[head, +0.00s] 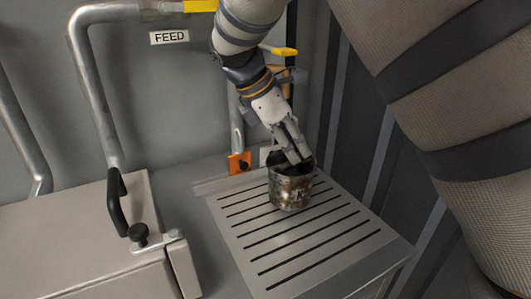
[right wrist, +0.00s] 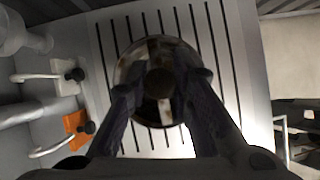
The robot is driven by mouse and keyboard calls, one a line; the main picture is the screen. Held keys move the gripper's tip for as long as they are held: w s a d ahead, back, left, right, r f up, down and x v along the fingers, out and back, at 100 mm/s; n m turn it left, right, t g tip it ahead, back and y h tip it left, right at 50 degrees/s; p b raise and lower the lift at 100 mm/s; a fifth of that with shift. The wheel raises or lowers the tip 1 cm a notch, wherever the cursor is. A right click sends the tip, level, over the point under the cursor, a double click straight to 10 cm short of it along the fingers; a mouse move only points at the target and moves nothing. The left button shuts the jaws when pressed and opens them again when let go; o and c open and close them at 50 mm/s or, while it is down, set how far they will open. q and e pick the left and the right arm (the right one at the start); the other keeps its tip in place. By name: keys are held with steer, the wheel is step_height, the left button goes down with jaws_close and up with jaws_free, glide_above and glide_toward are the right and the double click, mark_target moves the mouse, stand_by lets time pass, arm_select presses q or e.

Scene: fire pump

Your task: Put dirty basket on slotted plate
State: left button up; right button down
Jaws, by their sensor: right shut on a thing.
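The dirty basket (head: 290,191) is a small round metal can with brown stains, upright over the far part of the slotted plate (head: 345,256). Whether its bottom touches the plate or hangs just above it I cannot tell. My right gripper (head: 296,157) comes down from above and is shut on the basket at its top. In the right wrist view the basket (right wrist: 157,112) lies between the fingers of the gripper (right wrist: 160,82), with a dark round part in its middle. The slotted plate (right wrist: 243,60) lies behind it. My left gripper is not in view.
An orange bracket (head: 239,163) and pipes stand at the wall behind the plate. A grey box with a black handle (head: 117,201) and knob is at the left. A ribbed dark wall (head: 350,130) bounds the right. The plate's near part is clear.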

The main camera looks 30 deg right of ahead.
step_height(320, 180, down, 3)
steer(key=shift+f, duration=0.15)
steer(key=shift+d+f, duration=0.1)
steer(key=c, duration=1.4)
jaws_free()
steer(key=shift+f, duration=0.1)
steer(key=v, duration=1.2)
steer(key=shift+r, duration=0.2)
steer(key=shift+f, duration=0.1)
